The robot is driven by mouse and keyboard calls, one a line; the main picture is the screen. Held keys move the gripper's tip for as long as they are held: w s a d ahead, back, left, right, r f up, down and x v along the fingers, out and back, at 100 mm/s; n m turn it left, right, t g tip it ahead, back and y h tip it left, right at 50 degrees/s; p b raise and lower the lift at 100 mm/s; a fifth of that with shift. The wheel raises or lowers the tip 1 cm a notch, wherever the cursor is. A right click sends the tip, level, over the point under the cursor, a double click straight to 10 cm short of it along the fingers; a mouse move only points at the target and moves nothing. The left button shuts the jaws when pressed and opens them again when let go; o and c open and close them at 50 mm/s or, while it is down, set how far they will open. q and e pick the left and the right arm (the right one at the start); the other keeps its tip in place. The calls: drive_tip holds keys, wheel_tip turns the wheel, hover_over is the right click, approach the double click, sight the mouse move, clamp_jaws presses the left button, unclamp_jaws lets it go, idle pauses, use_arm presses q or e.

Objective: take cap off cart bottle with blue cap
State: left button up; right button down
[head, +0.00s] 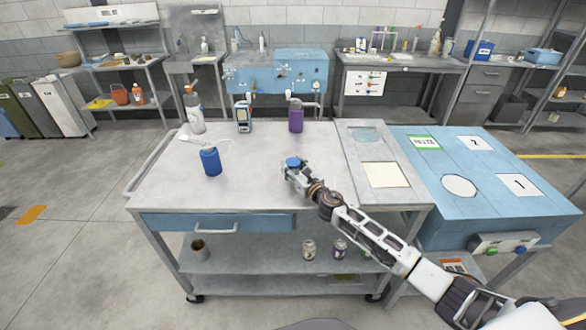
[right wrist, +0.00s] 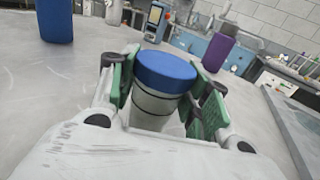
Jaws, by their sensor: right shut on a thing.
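A pale bottle (right wrist: 158,106) with a wide blue cap (right wrist: 165,70) stands between the fingers of my right gripper (right wrist: 160,98). The gripper's green pads lie on both sides of the bottle body, below the cap. The cap sits on top of the bottle. In the head view the blue cap (head: 293,162) shows at the tip of my right gripper (head: 292,171), over the cart top (head: 255,185); most of the bottle is hidden there. I cannot tell whether its base touches the cart. My left gripper is not in view.
A blue bottle (head: 210,162) stands on the cart to the left, with a purple bottle (head: 296,120), a handheld device (head: 244,118) and a spray bottle (head: 194,112) behind. A blue table (head: 475,215) adjoins at right. The cart's front middle is clear.

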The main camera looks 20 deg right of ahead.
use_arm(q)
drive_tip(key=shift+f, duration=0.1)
use_arm(e)
drive_tip(key=shift+f, duration=0.1)
drive_tip(key=c, duration=0.7)
unclamp_jaws()
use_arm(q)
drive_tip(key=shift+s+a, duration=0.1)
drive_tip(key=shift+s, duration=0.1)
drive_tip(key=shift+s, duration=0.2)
